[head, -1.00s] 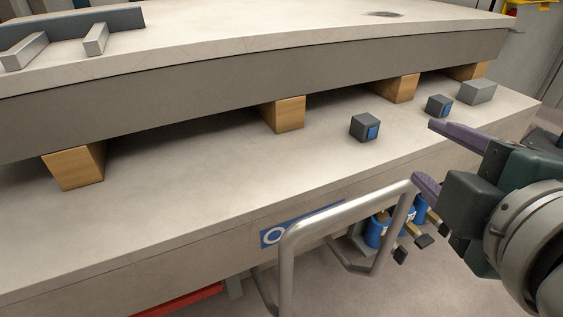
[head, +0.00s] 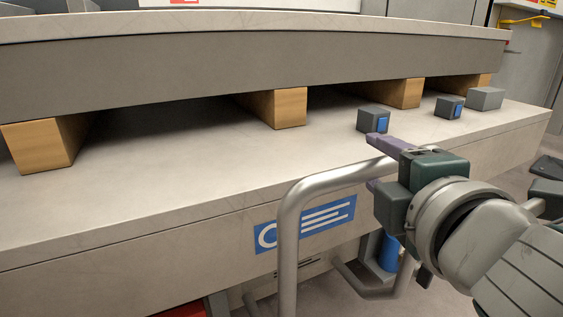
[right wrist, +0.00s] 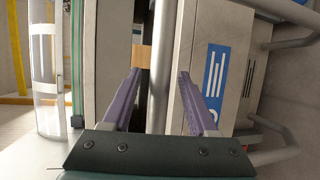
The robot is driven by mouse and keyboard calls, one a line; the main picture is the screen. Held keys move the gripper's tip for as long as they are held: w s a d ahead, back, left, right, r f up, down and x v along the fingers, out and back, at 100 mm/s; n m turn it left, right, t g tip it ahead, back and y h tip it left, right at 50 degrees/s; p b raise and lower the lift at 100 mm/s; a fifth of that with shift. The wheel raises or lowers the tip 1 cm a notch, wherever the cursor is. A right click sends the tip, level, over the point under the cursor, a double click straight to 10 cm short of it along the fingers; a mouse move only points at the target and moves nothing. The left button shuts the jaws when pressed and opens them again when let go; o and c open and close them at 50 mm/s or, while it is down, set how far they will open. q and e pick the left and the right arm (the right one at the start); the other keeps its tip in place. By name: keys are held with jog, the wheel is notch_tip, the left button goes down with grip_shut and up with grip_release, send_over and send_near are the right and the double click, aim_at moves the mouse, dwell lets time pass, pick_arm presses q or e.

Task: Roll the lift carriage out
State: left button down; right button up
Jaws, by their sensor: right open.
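The lift carriage (head: 150,235) appears to be the pale grey bed with a blue-and-white label (head: 305,222) on its front. A bent grey tube handle (head: 288,240) stands out from that front. My right gripper (head: 371,163) is open at the handle's upper right end, its purple fingers pointing left. In the right wrist view the tube (right wrist: 158,60) runs between the two spread fingers (right wrist: 160,76), with gaps on both sides. My left gripper is not in view.
Several wooden blocks (head: 277,108) sit between the bed and a heavy grey slab (head: 200,75). Small grey blocks with blue faces (head: 373,119) lie on the bed near my right gripper. A blue cylinder (head: 389,253) is below the gripper.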

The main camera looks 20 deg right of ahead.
jog(key=shift+b+x, duration=0.5)
jog(key=shift+x, duration=1.1)
grip_shut()
